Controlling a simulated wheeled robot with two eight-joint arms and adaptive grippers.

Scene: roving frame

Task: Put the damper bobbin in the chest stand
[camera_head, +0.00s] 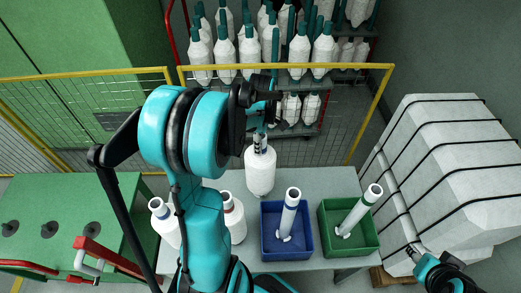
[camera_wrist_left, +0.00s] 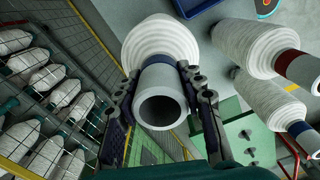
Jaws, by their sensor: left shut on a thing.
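A white wound bobbin (camera_head: 260,172) with a pale grey tube stands upright at the back of the grey table. My left gripper (camera_head: 261,143) is shut on its tube from above. In the left wrist view the gripper's jaws (camera_wrist_left: 165,100) lie on both sides of the open tube end, with the white winding (camera_wrist_left: 158,40) beyond. I cannot tell whether this is the damper bobbin, nor which thing is the chest stand. A blue box (camera_head: 268,246) and a green box (camera_head: 368,248) each hold a pale tube. My right arm shows at bottom right; its gripper is unclear.
A red-banded bobbin (camera_head: 234,218) and a blue-banded bobbin (camera_head: 166,224) stand on the table (camera_head: 330,183) at left, partly behind my left arm. A yellow-railed fence (camera_head: 290,66) and a bobbin rack are behind. A strapped white bale (camera_head: 440,160) stands right.

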